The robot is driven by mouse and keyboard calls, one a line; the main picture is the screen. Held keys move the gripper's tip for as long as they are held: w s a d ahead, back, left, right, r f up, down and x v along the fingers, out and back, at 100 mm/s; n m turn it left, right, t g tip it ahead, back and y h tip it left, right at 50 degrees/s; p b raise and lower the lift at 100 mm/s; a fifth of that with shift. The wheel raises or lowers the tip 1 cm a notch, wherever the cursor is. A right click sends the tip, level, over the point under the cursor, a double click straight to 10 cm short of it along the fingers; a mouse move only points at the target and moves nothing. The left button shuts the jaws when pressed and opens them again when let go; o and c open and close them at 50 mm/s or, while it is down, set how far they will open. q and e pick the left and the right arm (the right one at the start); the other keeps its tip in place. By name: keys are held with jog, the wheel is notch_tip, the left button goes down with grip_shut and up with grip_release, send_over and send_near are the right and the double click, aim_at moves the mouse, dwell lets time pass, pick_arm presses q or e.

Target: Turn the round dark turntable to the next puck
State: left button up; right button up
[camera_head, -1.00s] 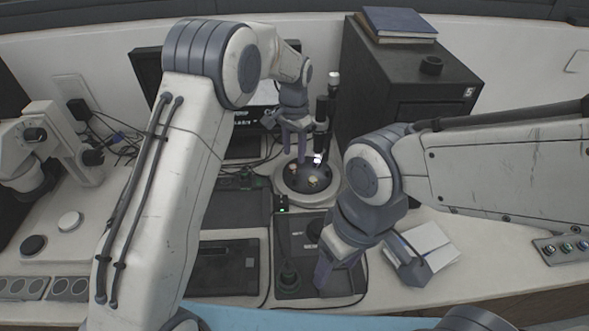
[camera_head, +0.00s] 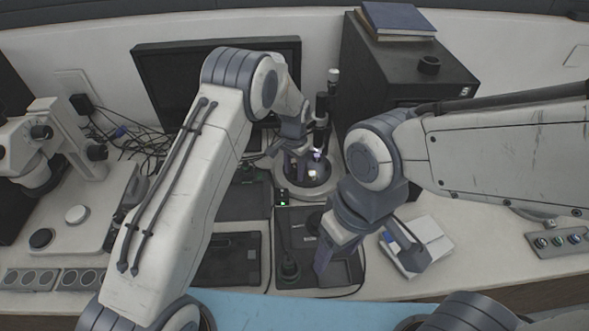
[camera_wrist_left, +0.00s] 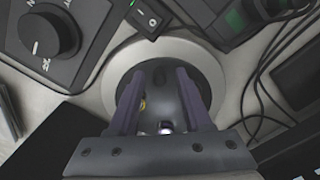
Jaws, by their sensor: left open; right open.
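The round dark turntable (camera_head: 322,183) sits in a pale ring-shaped base at the back centre of the bench. In the left wrist view the turntable (camera_wrist_left: 160,78) lies behind and between my fingers. A small pale puck (camera_head: 312,174) shows on it; a yellowish spot (camera_wrist_left: 143,104) shows beside a finger. My left gripper (camera_head: 300,172) is open and reaches down over the turntable; it also shows in the left wrist view (camera_wrist_left: 158,82). I cannot tell whether its fingers touch the disc. My right gripper (camera_head: 368,262) is open and empty over the front of the bench.
A black upright post (camera_head: 322,108) stands right behind the turntable, beside a dark cabinet (camera_head: 400,85). A black box with a knob (camera_wrist_left: 47,40) stands close to the turntable. A monitor (camera_head: 190,85) is behind my left arm.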

pick_arm(q)
grip_shut()
dwell(1.4)
